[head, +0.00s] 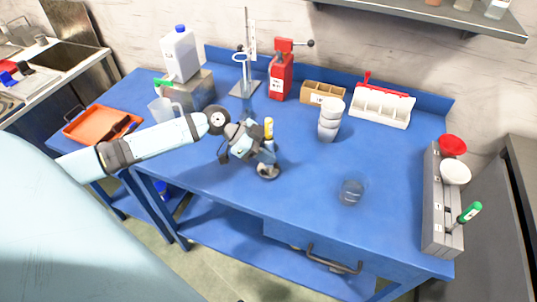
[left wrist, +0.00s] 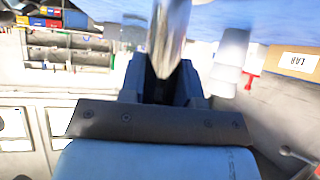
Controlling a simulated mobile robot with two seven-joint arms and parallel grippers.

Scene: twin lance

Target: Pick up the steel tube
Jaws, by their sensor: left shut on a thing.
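My left gripper (head: 266,152) is above the middle left of the blue table and shut on an upright thing with a yellow upper part (head: 268,126). In the left wrist view a shiny steel tube (left wrist: 168,40) stands between the dark fingers of the left gripper (left wrist: 160,78). The fingers hide part of the tube. A round grey base (head: 268,171) shows just below the gripper on the table; I cannot tell whether the tube touches it. My right gripper is not in view.
On the blue table (head: 215,165), white stacked cups (head: 329,118) stand right of the gripper and a clear glass (head: 351,190) nearer the front. A red can (head: 281,76), a ring stand (head: 246,60) and a white rack (head: 381,107) stand behind. A grey case (head: 436,225) is at right.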

